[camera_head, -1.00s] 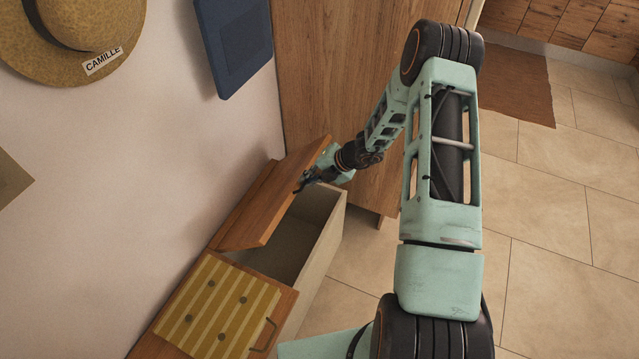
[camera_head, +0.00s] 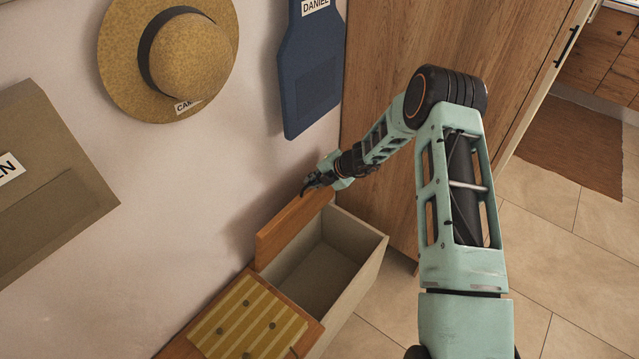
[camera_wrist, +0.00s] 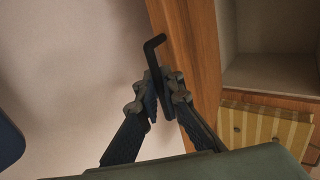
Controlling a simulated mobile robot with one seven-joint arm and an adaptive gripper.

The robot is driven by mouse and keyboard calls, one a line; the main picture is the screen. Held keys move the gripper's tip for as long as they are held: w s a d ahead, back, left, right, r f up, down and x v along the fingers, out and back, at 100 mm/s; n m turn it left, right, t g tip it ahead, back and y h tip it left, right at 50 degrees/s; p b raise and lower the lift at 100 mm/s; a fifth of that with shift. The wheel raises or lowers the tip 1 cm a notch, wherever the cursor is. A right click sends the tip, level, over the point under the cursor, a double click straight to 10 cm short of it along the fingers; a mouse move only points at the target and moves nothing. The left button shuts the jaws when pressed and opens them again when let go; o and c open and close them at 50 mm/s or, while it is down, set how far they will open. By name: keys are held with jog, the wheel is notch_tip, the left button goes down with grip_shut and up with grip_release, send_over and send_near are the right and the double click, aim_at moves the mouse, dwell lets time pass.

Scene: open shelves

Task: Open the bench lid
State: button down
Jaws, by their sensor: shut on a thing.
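The bench lid (camera_head: 290,232) is a wooden panel raised steeply above the bench compartment (camera_head: 325,268), which stands open and looks empty inside. The lid also shows in the wrist view (camera_wrist: 193,50). My gripper (camera_head: 312,186) is at the upper edge of the lid. In the wrist view my gripper (camera_wrist: 163,92) has its fingers closed around a dark bent handle (camera_wrist: 154,48) on the lid's face.
A second bench section with a striped yellow cushion (camera_head: 248,318) lies in front of the open one. A straw hat (camera_head: 190,65), a blue apron-like item (camera_head: 311,75) and a grey-brown bag (camera_head: 60,180) hang on the wall. A wooden cabinet (camera_head: 385,60) stands behind the bench.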

dwell(0.3)
jog(key=c, duration=2.1)
grip_release()
jog(key=v, duration=1.2)
